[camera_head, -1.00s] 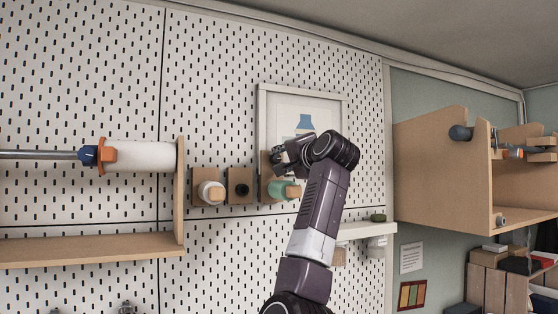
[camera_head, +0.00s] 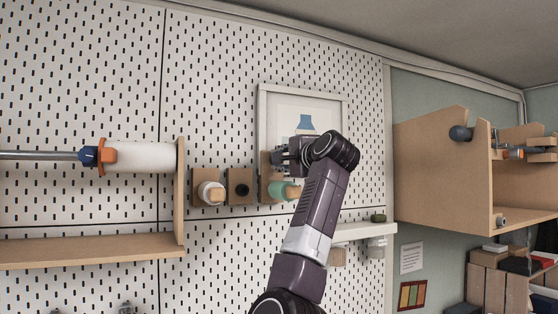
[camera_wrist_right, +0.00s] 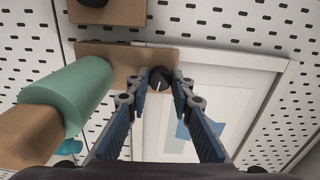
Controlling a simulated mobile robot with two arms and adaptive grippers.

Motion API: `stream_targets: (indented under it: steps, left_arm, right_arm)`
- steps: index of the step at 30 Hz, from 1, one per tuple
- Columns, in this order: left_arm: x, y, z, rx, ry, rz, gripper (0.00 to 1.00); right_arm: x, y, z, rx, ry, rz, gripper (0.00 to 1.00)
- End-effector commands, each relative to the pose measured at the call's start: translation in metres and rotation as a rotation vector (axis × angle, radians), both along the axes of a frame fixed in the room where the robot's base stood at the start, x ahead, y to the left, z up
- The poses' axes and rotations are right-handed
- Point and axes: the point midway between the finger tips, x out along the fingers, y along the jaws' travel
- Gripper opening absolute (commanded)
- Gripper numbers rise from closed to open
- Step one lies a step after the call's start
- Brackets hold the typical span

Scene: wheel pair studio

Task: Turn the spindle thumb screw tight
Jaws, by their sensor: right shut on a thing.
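The thumb screw is a small black knob (camera_wrist_right: 159,80) with a white line on its face, in the right wrist view. It sits on a wooden plate (camera_wrist_right: 110,55) beside a green roll (camera_wrist_right: 85,88). My right gripper (camera_wrist_right: 161,77) is shut on the knob, one fingertip on each side. In the head view my right gripper (camera_head: 279,157) is at the wooden plate, just above the green roll (camera_head: 284,190), and it hides the knob. My left gripper is in neither view.
A framed picture (camera_head: 262,110) hangs close behind my right gripper. Two wooden blocks (camera_head: 239,201) are left of the plate. A long white roll (camera_head: 145,156) with a blue and orange collar (camera_head: 97,155) is farther left. A wooden cabinet (camera_head: 440,165) stands at the right.

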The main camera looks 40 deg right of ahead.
Motion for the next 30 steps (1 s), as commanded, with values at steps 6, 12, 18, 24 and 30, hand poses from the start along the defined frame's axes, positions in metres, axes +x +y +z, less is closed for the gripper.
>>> stream_targets:
  steps: [6,12,18,24,30]
  left_arm:
    - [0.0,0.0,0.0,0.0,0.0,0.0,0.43]
    - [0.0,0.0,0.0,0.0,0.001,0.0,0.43]
    - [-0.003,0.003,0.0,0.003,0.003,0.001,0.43]
    - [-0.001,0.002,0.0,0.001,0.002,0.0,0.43]
    - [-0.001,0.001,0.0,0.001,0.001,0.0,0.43]
  right_arm:
    - [0.0,0.0,0.0,0.001,-0.001,0.0,0.29]
    - [0.0,0.0,0.0,0.0,0.0,0.0,0.39]
    - [-0.001,0.0,0.0,0.0,0.0,0.0,0.39]
    - [-0.017,0.005,0.001,-0.001,-0.002,-0.001,0.39]
    - [-0.052,0.016,0.001,-0.001,-0.003,-0.001,0.39]
